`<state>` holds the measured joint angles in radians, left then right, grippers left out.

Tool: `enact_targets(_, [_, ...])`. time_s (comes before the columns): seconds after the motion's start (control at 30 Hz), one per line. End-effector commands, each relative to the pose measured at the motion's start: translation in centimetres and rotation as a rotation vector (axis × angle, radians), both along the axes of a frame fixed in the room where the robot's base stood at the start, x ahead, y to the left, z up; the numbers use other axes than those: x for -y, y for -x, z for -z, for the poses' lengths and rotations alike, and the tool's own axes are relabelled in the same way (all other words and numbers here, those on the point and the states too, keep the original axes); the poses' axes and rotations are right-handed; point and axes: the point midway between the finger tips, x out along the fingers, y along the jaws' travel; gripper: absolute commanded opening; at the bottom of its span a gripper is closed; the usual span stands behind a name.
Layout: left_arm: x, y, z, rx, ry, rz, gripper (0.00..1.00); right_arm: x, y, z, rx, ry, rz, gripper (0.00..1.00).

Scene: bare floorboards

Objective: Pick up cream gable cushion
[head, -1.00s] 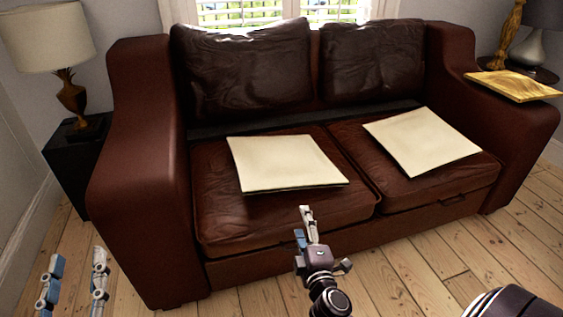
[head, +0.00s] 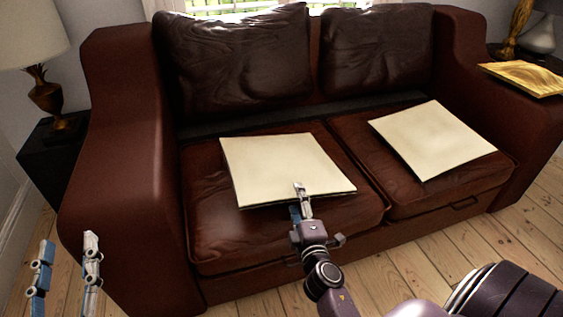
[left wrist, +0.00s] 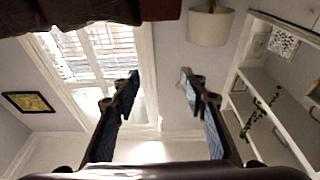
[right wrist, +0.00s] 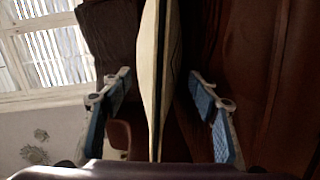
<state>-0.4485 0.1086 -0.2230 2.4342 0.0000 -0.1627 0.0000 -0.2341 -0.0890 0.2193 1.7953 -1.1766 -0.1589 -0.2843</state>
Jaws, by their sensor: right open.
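Two flat cream cushions lie on the brown leather sofa. The left cream cushion (head: 280,165) is on the left seat, and the right cream cushion (head: 433,138) is on the right seat. My right gripper (head: 298,202) is open at the front edge of the left cushion, one finger above it and one below. In the right wrist view a cream cushion (right wrist: 150,60) stands edge-on between the open fingers, with gaps on both sides. My left gripper (head: 68,242) is open and empty beside the sofa's left arm; the left wrist view shows nothing between its fingers (left wrist: 160,76).
The sofa (head: 120,150) has high arms and two dark back cushions (head: 235,65). A lamp (head: 45,95) stands on a dark side table (head: 50,165) at left. A wooden board (head: 525,78) lies on the right arm. Bare floorboards (head: 465,250) show at front right.

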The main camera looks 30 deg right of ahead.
Motion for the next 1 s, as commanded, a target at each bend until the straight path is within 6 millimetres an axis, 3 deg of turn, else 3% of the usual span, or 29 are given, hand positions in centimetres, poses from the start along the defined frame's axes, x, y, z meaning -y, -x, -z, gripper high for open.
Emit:
enact_targets(0.4, [0.1,0.3,-1.0,0.049,0.013,0.002,0.4,1.9,-5.0,0.4,0.001,0.001,-0.001,0.55])
enact_targets(0.73, [0.1,0.4,-1.4,0.065,0.018,0.003,0.4,2.1,-5.6,0.4,0.0,0.0,0.0,0.55])
enact_targets(1.0, [0.1,0.4,-1.4,0.065,0.018,0.003,0.4,2.1,-5.5,0.4,0.0,0.001,0.0,0.26])
